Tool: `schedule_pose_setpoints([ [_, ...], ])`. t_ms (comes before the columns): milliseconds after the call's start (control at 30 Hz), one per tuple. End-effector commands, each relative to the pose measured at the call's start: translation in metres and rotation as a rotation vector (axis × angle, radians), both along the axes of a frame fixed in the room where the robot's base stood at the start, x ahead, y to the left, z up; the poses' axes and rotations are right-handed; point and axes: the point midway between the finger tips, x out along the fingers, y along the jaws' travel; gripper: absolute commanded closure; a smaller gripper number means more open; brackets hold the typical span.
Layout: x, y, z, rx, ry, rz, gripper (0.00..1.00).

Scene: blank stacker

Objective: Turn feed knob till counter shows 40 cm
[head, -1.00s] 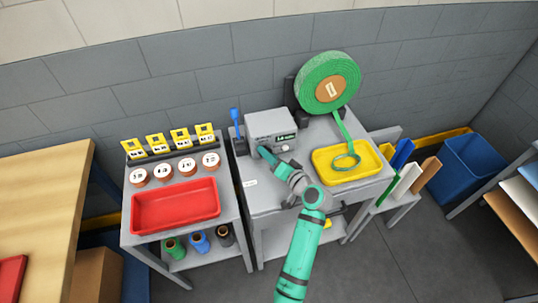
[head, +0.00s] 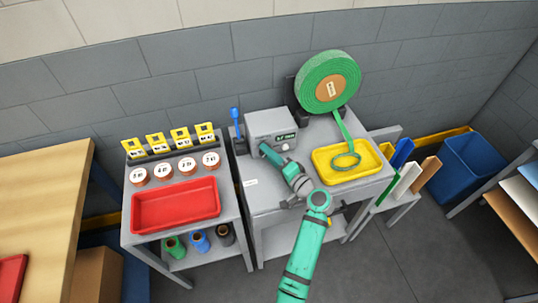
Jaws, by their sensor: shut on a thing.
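The grey feeder box (head: 266,122) stands at the back of the grey bench, with a small dark counter display (head: 287,136) lit in green; its digits are too small to read surely. A pale round knob (head: 285,147) shows on its front, below the display. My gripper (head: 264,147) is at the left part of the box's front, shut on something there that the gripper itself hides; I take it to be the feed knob. A green webbing roll (head: 328,80) stands behind, and its strip runs down into a loop (head: 347,161) in the yellow tray (head: 322,175).
A blue-handled tool (head: 235,117) stands in a holder left of the box. A red tray (head: 150,213), several white-topped discs (head: 186,165) and yellow cards (head: 181,137) are on the left stand. Boards lean at right, near a blue bin (head: 470,162).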

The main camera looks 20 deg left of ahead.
Motion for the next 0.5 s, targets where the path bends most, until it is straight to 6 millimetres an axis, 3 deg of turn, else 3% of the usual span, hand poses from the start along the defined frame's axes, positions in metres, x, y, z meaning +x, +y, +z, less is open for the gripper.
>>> schedule_pose_setpoints([
  [167,-0.0011,-0.0001,-0.0007,0.0,0.0,0.002,0.86],
  [200,-0.0011,-0.0001,-0.0006,0.0,0.0,0.002,0.56],
  [267,-0.0011,0.0001,-0.0006,0.0,0.0,0.002,0.45],
  [500,-0.0011,0.0008,-0.0004,-0.001,0.0,0.003,0.45],
])
